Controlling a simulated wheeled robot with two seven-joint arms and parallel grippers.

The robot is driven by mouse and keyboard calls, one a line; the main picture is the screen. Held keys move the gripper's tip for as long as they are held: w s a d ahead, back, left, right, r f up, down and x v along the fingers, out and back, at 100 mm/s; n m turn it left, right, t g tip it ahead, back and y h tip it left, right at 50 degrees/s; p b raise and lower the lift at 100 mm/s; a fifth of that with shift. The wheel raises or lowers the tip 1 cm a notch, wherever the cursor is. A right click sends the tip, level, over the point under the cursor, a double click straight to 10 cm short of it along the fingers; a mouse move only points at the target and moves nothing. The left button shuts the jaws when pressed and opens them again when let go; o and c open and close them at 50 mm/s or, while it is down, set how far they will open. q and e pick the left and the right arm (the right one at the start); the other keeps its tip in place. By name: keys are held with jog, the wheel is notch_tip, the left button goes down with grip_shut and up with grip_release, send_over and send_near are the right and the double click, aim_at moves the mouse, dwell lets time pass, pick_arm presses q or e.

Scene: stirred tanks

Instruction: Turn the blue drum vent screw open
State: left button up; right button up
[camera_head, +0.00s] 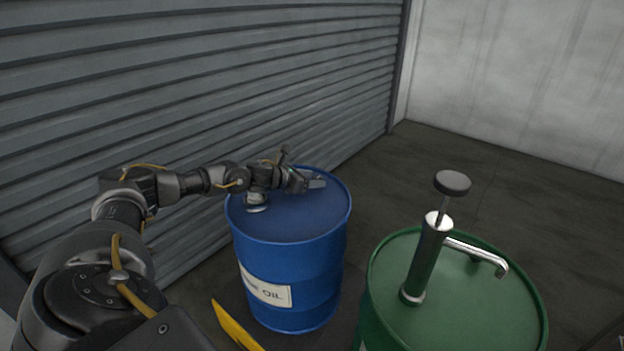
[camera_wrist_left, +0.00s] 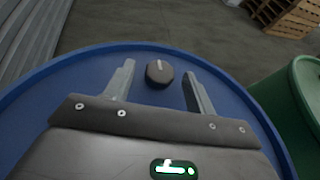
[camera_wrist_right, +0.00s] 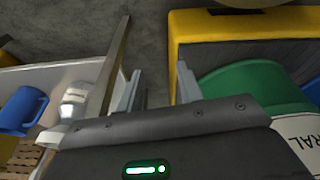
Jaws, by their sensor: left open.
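The blue drum (camera_head: 300,222) stands upright in the middle of the head view, with an "OIL" label on its side. Its vent screw is a small dark round knob with a light line across its top (camera_wrist_left: 159,74), in the left wrist view. My left gripper (camera_head: 316,183) is over the drum top. In the left wrist view its open fingers lie left and right of the knob, with a gap on each side; I cannot tell how high they are above the lid. In the head view the gripper hides the knob. My right gripper (camera_wrist_right: 160,68) is open and empty.
A green drum (camera_head: 480,300) with a hand pump (camera_head: 428,255) stands to the right. A grey shutter wall (camera_head: 200,75) runs behind the blue drum.

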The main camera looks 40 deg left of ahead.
pick_arm(q)
jog(key=shift+w+f, duration=0.1)
jog(key=shift+w, duration=0.1)
jog(key=c, duration=1)
jog(key=shift+o, duration=0.2)
